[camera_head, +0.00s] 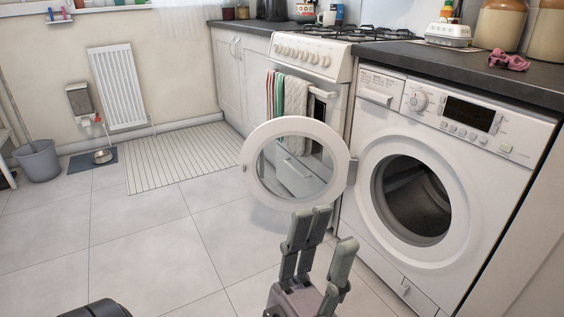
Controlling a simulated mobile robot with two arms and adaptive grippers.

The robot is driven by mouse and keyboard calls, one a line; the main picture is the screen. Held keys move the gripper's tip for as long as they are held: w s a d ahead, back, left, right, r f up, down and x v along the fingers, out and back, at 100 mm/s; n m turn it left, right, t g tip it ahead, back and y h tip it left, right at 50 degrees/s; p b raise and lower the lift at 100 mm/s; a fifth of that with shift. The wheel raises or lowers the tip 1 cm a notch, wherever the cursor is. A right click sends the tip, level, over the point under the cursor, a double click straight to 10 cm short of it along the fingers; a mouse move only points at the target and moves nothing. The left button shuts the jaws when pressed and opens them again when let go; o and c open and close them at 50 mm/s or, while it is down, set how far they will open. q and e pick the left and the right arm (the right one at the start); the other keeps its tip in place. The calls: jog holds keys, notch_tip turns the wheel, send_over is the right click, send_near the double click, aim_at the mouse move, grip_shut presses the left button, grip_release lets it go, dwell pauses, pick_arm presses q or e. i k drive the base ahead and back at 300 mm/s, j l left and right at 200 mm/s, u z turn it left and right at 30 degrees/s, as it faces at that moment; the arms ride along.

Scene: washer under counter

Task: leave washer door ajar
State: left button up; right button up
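The white washer (380,235) stands under the counter at the right. Its round door (258,135), a white ring with a glass middle, is swung wide open to the left of the drum opening (415,200). The hinge side is by the washer's left front edge.
A cooker (300,60) with striped towels (275,95) stands behind the door. The dark counter (490,75) runs above the washer, with a pink cloth (509,60) and jars on it. The tiled floor at the left is clear, with a ribbed mat (185,155) and a grey bucket (38,160) farther back.

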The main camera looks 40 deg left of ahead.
aim_at(344, 167)
jog(key=j+u, duration=0.45)
jog(key=i+j+u, duration=0.2)
jog(key=j+u, duration=0.25)
jog(key=i+j+u, duration=0.7)
jog(key=i, duration=0.25)
jog(key=i+j+u, duration=0.35)
jog(key=i, duration=0.15)
jog(key=i+z, duration=0.45)
jog(key=i+j+z, duration=0.4)
jog(key=i+z, duration=0.2)
jog(key=z, duration=0.25)
jog(key=i+j+z, duration=0.1)
jog(key=z, duration=0.35)
jog(key=i+j+z, duration=0.2)
jog(key=z, duration=0.2)
jog(key=i+j+z, duration=0.1)
jog(key=z, duration=0.35)
jog(key=i+j+z, duration=0.1)
jog(key=j+z, duration=0.2)
jog(key=z, duration=0.15)
jog(key=i+j+z, duration=0.1)
jog(key=j+z, duration=0.3)
jog(key=i+j+z, duration=0.1)
jog(key=j+z, duration=0.5)
jog(key=z, duration=0.15)
jog(key=j+z, duration=0.4)
